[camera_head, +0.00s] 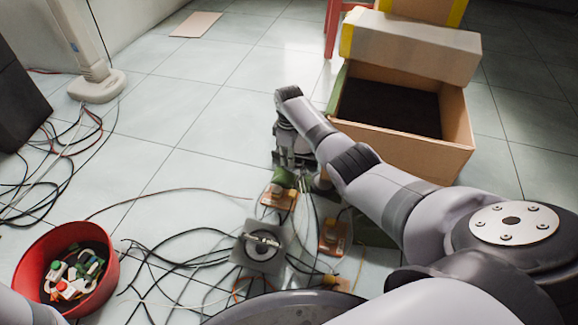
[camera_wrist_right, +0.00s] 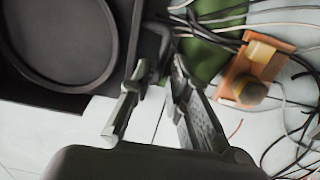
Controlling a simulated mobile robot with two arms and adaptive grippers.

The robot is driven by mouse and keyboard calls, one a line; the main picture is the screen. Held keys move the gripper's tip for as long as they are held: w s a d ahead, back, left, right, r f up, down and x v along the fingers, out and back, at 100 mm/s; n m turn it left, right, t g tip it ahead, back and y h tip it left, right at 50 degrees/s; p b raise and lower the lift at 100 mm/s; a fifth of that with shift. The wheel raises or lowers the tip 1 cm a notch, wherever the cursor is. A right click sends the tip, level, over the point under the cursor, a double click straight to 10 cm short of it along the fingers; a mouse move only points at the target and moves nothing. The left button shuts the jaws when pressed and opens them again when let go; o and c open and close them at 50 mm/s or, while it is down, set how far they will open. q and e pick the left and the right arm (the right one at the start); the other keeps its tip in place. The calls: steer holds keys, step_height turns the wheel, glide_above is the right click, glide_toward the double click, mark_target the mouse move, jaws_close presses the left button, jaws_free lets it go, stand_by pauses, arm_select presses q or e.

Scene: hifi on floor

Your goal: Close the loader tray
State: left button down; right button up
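A dark tray with a large round recess (camera_wrist_right: 60,40), which looks like the loader tray, fills the upper left of the right wrist view. I cannot make it out in the head view. My right gripper (camera_head: 292,160) points down over the parts on the floor. In the right wrist view its two fingers (camera_wrist_right: 160,78) stand apart, beside the tray's right edge. A dark edge or rod shows between the tips; contact is unclear. My left gripper is out of view.
Orange-brown parts (camera_head: 333,236), a grey square unit (camera_head: 260,248) and loose cables lie near my right gripper. A red bowl (camera_head: 107,278) of small pieces stands lower left. An open cardboard box (camera_head: 457,148) stands right.

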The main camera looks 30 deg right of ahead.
steer(key=shift+f, duration=0.65)
jaws_close()
stand_by(0.4)
